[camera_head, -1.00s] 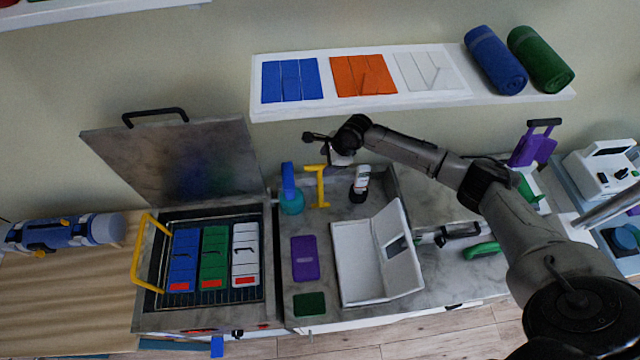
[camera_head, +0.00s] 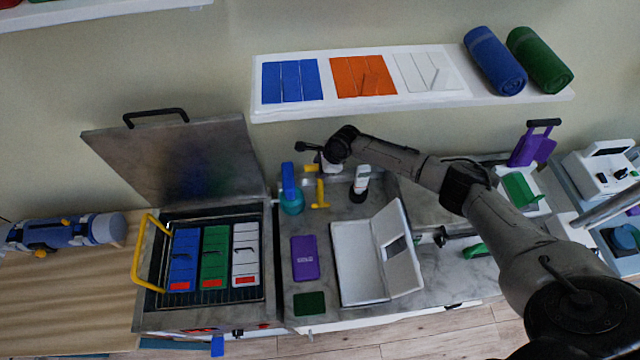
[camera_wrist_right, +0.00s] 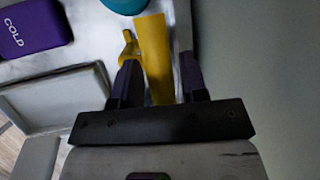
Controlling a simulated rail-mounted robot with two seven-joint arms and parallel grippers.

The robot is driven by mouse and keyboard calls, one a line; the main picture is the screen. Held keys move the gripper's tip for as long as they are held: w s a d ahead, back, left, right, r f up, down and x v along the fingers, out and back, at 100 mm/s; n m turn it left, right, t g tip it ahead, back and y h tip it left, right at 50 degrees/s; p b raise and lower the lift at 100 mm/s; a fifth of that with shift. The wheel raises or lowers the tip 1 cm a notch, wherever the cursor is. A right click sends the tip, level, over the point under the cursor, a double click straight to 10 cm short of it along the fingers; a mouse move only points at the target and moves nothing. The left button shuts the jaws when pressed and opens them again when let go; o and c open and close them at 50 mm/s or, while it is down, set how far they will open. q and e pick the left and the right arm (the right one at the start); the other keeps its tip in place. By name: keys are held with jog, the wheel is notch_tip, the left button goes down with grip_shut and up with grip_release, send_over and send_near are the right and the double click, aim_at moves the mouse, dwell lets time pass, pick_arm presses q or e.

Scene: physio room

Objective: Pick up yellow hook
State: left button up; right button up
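The yellow hook (camera_head: 320,192) stands upright on the grey counter near the wall, with its upper part partly covered by my right gripper. My right gripper (camera_head: 318,162) is at the top of the hook. In the right wrist view, my right gripper (camera_wrist_right: 160,82) is open, and the yellow hook (camera_wrist_right: 154,50) shows between its two dark fingers with a gap on each side. I cannot tell from these views whether either finger touches it. My left gripper is not in view.
A blue-and-teal bottle (camera_head: 291,190) stands close left of the hook, and a white-and-black device (camera_head: 360,184) stands to its right. A purple cold pack (camera_head: 305,258) and an open white case (camera_head: 360,265) lie in front. A wall shelf (camera_head: 420,98) is above.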

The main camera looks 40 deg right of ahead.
grip_shut()
